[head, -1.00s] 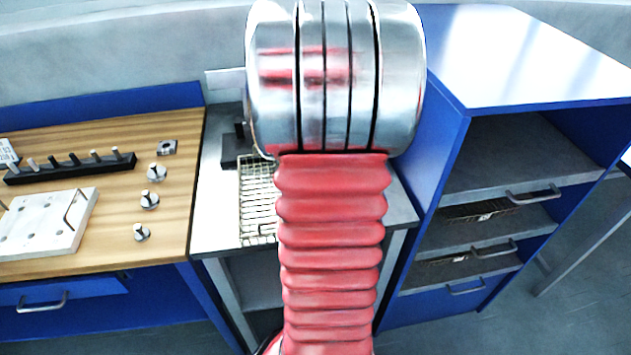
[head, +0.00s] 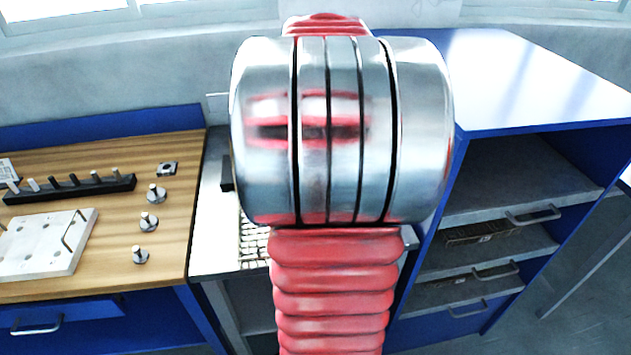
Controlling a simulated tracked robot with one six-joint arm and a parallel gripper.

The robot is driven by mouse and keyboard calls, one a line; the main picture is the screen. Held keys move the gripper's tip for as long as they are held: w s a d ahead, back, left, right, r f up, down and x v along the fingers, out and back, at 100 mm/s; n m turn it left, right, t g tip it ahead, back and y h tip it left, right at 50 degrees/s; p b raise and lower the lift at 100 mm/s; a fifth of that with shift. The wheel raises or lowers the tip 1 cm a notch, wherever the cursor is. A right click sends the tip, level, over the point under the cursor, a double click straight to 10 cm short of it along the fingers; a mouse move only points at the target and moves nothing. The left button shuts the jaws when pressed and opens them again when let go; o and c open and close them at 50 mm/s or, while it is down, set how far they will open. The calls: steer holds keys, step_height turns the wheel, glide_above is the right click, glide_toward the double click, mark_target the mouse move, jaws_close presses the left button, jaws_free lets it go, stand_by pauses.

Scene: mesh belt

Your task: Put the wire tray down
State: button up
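A wire tray (head: 252,248) shows in part on the grey side table (head: 212,243), just left of my red arm. The arm's metal joint and red sleeve hide most of it, so I cannot tell whether it rests on the table or is held above it. My gripper is hidden behind my own arm, so its fingers and anything between them cannot be seen.
A wooden bench at left holds a black pin rack (head: 70,188), a white plate with handles (head: 45,245) and several small metal knobs (head: 148,221). A blue cabinet (head: 530,75) with open shelves stands at right; wire trays (head: 485,232) lie on its lower shelves.

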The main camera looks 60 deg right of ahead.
steer(key=shift+r, duration=0.35)
stand_by(0.6)
steer(key=w+a+r+n+t+h, duration=0.15)
steer(key=w+a, duration=0.25)
steer(key=a, duration=0.6)
steer(key=w+a+r+n+t, duration=0.1)
steer(key=w+a+n, duration=0.2)
steer(key=a, duration=0.6)
steer(key=s+a+f+n+t, duration=0.1)
steer(key=a+n, duration=0.1)
steer(key=a, duration=0.7)
steer(key=s+a+n+t+y, duration=0.1)
steer(key=s+a+n+t, duration=0.1)
steer(key=a, duration=0.8)
steer(key=shift+s+f+n, duration=0.3)
steer(key=shift+f+n, duration=0.05)
steer(key=shift+n, duration=0.3)
steer(key=shift+o, duration=0.5)
steer(key=shift+y, duration=0.25)
